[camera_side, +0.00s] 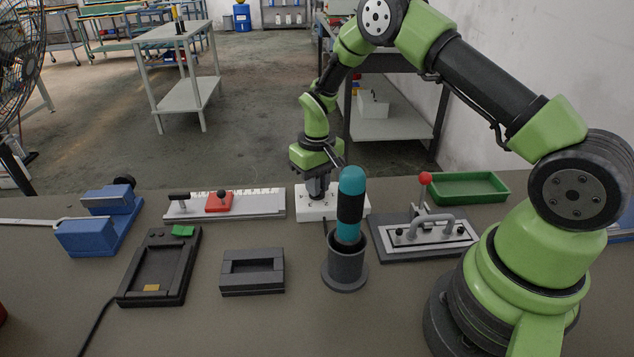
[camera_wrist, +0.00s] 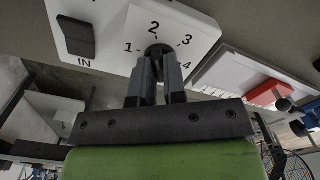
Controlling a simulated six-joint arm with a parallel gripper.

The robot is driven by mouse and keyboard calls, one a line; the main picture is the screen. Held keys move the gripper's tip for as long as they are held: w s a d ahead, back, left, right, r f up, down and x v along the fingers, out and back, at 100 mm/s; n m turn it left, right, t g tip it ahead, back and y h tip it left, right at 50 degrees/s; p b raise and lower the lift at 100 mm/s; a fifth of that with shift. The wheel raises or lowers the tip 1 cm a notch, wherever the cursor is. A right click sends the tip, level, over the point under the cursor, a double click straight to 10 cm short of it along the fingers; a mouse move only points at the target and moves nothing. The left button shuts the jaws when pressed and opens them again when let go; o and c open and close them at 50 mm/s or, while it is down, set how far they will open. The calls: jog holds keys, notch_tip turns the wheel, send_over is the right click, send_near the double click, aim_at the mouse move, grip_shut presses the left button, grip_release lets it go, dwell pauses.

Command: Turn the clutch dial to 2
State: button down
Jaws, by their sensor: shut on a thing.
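The clutch dial (camera_wrist: 157,49) is a dark round knob on a white panel marked 1, 2, 3 and 4 in the wrist view. My gripper (camera_wrist: 160,62) is shut on the dial, with its two grey fingers on either side of the knob. The fingers hide most of the knob, so I cannot tell which number it points to. In the side view my gripper (camera_side: 318,193) points down onto the white box (camera_side: 313,212) that carries the dial. The dial itself is hidden there.
A black rocker switch (camera_wrist: 76,37) marked IN is left of the dial. A teal-and-black tool (camera_side: 350,205) stands in a grey holder (camera_side: 346,268) close in front. A red-knobbed lever (camera_side: 425,180) and green tray (camera_side: 468,188) are right; a red slider (camera_side: 219,201) is left.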

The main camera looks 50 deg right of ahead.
dwell(0.3)
jog(key=c, duration=1.2)
grip_release()
jog(key=shift+r, duration=0.1)
notch_tip(320, 180, up, 10)
jog(key=shift+f, duration=0.1)
